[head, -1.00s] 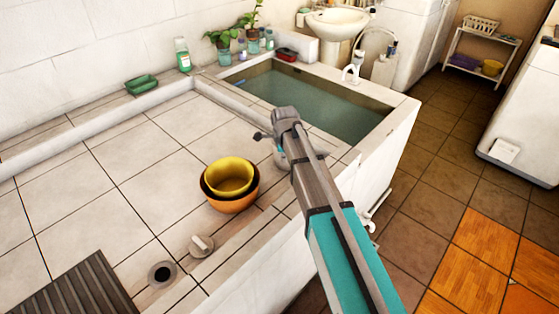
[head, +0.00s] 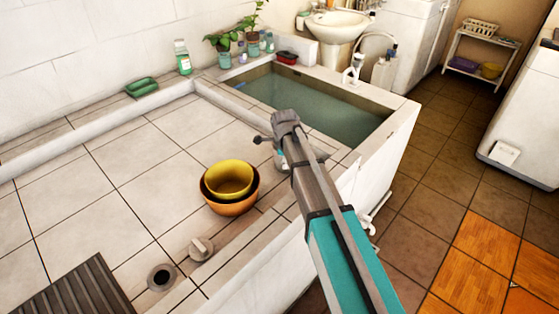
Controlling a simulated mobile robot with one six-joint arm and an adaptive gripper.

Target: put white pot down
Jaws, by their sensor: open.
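My gripper (head: 268,144) is at the end of my arm, over the tiled ledge just in front of the water basin. It is mostly hidden behind my own wrist; only a small dark part sticks out on its left. A pale rounded thing (head: 281,160), perhaps the white pot, shows just below it beside my arm. Most of it is hidden, and I cannot tell whether it touches the tiles or the gripper. The gripper is open.
A yellow bowl (head: 228,177) sits inside an orange bowl (head: 231,208) left of my arm. The water basin (head: 330,118) lies behind. A round knob (head: 201,248), drain hole (head: 161,277) and dark slatted mat (head: 75,292) are nearer. The tiles left of the bowls are clear.

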